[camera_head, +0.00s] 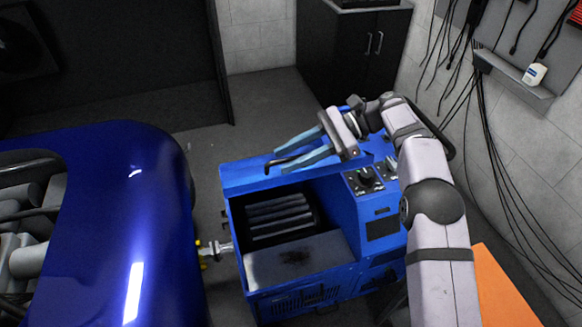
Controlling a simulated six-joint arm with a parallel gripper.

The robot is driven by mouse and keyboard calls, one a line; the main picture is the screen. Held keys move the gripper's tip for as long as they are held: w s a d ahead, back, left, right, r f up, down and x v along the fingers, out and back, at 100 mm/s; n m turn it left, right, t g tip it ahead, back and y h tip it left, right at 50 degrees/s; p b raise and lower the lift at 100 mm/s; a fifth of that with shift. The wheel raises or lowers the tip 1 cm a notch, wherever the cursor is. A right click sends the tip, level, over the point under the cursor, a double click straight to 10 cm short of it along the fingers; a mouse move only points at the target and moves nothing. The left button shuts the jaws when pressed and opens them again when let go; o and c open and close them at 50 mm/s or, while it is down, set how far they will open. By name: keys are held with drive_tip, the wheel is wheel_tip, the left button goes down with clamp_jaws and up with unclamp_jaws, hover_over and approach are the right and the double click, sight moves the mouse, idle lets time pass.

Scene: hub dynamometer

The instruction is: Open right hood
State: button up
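The blue dynamometer on the right has its hood (247,178) swung up at the back, leaving the box (232,222) below it uncovered. Dark ribbed parts (280,215) and a grey plate with a dark stain show inside. A black bent handle (272,168) sticks up by the hood's top edge. My gripper (277,161) reaches in from the right above the hood. Its two blue-grey fingers are spread apart, with the handle near their tips. I cannot tell whether a finger touches the handle or hood.
A shiny blue car body (130,215) stands close on the left, joined by a metal shaft (215,249) to the dynamometer. A control panel with knobs (368,180) sits right of the box. Cables hang on the right wall. An orange surface (505,290) lies at lower right.

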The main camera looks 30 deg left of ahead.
wheel_tip(320, 180, up, 6)
idle(0.4)
drive_tip(key=shift+d, duration=0.1)
